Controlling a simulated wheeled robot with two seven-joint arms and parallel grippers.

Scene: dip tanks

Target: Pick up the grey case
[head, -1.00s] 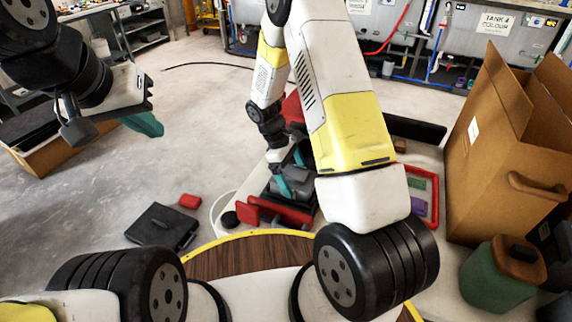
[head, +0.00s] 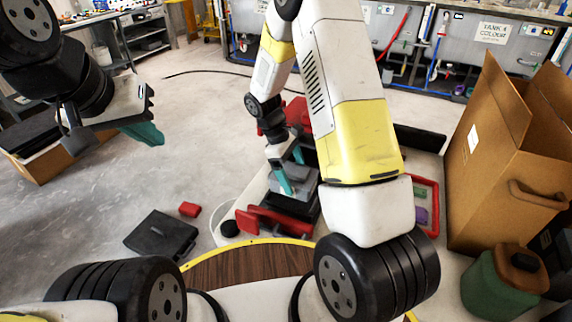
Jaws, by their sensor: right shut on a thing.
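The grey case (head: 294,181) is a small grey box in the middle of the head view, above a dark tray-like thing beside red parts. My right gripper (head: 292,173) has its teal fingers shut on the case from above. My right arm hides part of the area to its right. I cannot tell whether the case is clear of what lies under it. My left gripper (head: 143,131) hangs at the upper left, far from the case. Its teal fingertips show only partly, so its opening is unclear.
A dark flat case (head: 162,237) and a small red block (head: 189,209) lie on the floor at left. A red tray (head: 433,205) lies right of my arm. A large open cardboard box (head: 503,165) and a green canister (head: 497,284) stand at right. The left floor is mostly clear.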

